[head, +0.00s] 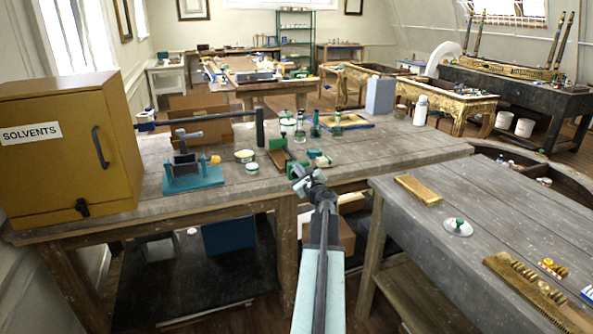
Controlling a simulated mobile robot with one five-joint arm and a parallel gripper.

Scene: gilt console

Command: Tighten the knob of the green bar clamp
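A green clamp-like piece (278,145) stands on the near edge of the workbench (345,165), left of centre in the head view. It appears to be the green bar clamp, with a brownish block beside it; its knob is too small to make out. My gripper (301,176) is at the bench's front edge, just below and right of this piece in the picture. Whether they touch cannot be told. My gripper's fingers are small and dark, and their opening is unclear.
A teal vise-like tool (192,178) and a yellow SOLVENTS cabinet (65,160) stand left. Small jars (244,156), green bottles (315,126) and a small green-and-white item (320,158) surround the clamp. A second table (480,205) is at right, with a gap before it.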

